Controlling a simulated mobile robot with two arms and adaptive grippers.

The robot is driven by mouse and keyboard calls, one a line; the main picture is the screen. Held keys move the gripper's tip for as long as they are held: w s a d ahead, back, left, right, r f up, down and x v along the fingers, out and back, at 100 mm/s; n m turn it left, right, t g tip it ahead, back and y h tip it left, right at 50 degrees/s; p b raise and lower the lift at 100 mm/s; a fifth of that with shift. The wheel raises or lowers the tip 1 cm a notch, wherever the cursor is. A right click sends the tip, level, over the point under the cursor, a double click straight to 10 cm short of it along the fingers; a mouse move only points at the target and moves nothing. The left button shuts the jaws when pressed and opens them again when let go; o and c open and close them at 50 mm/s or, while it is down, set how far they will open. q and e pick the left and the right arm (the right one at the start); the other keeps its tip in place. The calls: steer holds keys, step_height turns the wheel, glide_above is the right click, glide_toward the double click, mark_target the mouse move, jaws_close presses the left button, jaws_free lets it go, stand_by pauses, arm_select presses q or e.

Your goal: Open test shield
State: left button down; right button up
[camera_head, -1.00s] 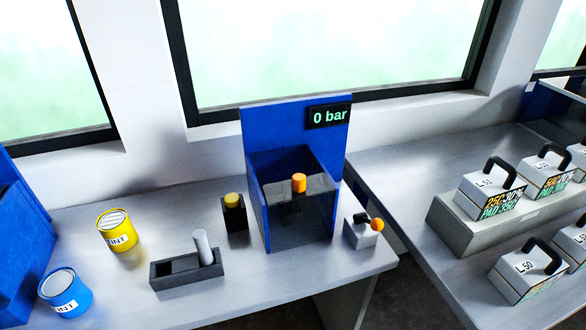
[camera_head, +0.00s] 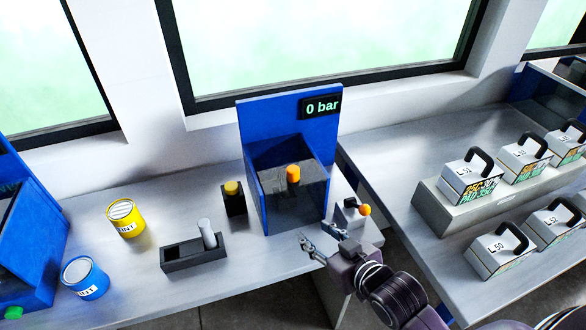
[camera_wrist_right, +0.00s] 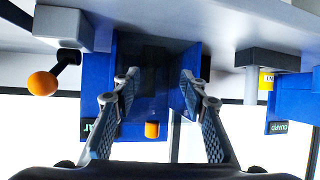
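The test shield (camera_head: 292,205) is a dark see-through panel standing across the front of the blue test box (camera_head: 262,122), below the "0 bar" display (camera_head: 321,107). An orange cylinder (camera_head: 293,174) shows at the shield's upper edge; I cannot tell whether it is fixed to it. My right gripper (camera_head: 318,236) is open and empty, in front of the box near the table's front edge. In the right wrist view the scene is upside down; the shield (camera_wrist_right: 150,78) and orange cylinder (camera_wrist_right: 152,130) appear between the spread fingers (camera_wrist_right: 155,88). My left gripper is out of view.
A grey block with an orange-ball lever (camera_head: 365,210) stands right of the box, close to my right gripper. Handled weights (camera_head: 471,184) fill the right table.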

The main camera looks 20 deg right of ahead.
mark_target(297, 176)
steer(key=w+r+t+y, duration=0.1)
steer(key=w+r, duration=0.1)
steer(key=r, duration=0.1)
steer(key=w+r+t, duration=0.2)
steer(key=r, duration=0.1)
steer(key=w+r+t+y, duration=0.1)
steer(key=w+r, duration=0.1)
steer(key=r, duration=0.1)
steer(key=shift+w+r+n+t+y, duration=0.25)
steer(key=shift+r+n+t+y, duration=0.05)
steer(key=shift+r+n, duration=0.1)
steer(key=p+x, duration=0.2)
steer(key=x, duration=0.2)
steer(key=shift+w+a, duration=0.2)
steer(key=shift+w, duration=0.15)
steer(key=shift+x, duration=0.85)
steer(key=shift+f, duration=0.15)
jaws_close()
